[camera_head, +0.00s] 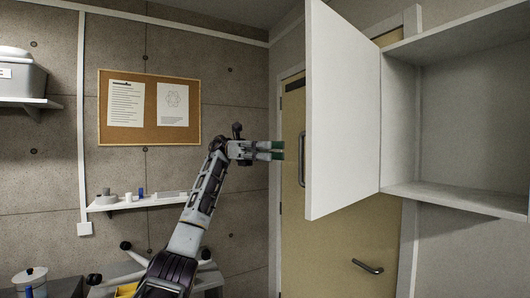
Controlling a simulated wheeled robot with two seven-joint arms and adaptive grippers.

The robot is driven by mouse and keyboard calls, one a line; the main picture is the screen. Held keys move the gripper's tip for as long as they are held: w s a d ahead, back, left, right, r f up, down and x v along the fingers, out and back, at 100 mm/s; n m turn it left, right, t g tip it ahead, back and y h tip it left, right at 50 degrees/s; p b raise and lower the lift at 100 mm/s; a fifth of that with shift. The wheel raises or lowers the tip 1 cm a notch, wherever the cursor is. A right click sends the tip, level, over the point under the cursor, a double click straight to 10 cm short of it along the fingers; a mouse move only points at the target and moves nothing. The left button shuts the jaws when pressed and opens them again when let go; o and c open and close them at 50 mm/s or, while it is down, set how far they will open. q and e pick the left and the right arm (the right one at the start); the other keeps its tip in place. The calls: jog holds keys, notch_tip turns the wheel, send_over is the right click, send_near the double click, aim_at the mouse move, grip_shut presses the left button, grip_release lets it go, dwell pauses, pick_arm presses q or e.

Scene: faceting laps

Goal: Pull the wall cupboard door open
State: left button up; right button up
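The white wall cupboard door (343,115) stands wide open, swung out from the cupboard, with its inner face showing. A grey bar handle (301,160) shows just left of the door's free edge, apparently on the outer face, which is mostly hidden. The cupboard (455,125) is open and its visible shelves are empty. My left gripper (283,150) is left of the handle, with its green-tipped fingers pointing right. A narrow gap shows between the fingers and nothing is between them. The gripper appears apart from the handle and door. My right gripper is not in view.
A tan room door (335,245) with a lever handle (367,267) is behind the cupboard door. A cork board (148,137) hangs on the back wall above a small shelf (135,203) with small items. A grey bin (22,76) sits on a shelf at far left.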

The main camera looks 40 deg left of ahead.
pick_arm(q)
jog(key=shift+a, duration=0.95)
